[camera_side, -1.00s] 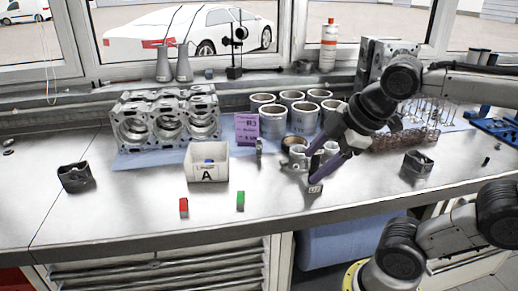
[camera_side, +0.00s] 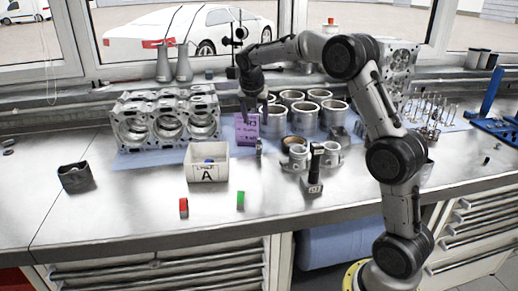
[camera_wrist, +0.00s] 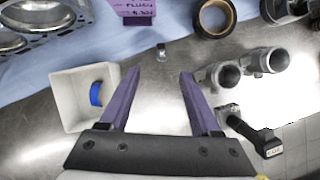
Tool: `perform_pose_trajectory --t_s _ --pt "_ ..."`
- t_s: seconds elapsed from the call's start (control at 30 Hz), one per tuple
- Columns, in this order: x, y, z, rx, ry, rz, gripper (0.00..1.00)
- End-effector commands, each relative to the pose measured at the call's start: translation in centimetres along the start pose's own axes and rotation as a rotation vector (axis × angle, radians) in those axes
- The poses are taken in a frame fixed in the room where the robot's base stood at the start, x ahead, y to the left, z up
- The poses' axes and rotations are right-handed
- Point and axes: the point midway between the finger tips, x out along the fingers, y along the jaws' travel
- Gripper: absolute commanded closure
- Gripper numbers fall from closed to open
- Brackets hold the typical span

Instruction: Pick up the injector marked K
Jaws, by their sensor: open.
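I cannot read a K on either. My gripper (camera_side: 254,106) is raised near the purple card, its fingers hard to make out there. In the wrist view my gripper (camera_wrist: 160,76) is open, with nothing between its purple fingers.
The white box marked A (camera_side: 206,173) holds something blue. A purple card (camera_side: 247,128), metal cylinders (camera_side: 272,117) and an engine block (camera_side: 165,122) stand behind. Two grey ringed parts (camera_side: 298,156) sit beside the black piece. Red (camera_side: 183,208) and green (camera_side: 240,201) blocks lie near the front edge.

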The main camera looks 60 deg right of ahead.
Motion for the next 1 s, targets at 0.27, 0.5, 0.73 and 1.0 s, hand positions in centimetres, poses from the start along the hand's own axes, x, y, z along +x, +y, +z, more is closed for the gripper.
perform_pose_trajectory --t_s 0.27,0.5,0.73,1.0 --pt "4.3 -0.9 -0.1 0.011 0.026 -0.035 0.36" --pt "8.7 -1.0 -0.2 0.012 0.024 -0.033 0.36" --pt "10.4 -1.0 -0.2 0.012 0.022 -0.030 0.36" --pt "12.8 -0.7 -0.6 0.010 0.024 -0.032 0.36"
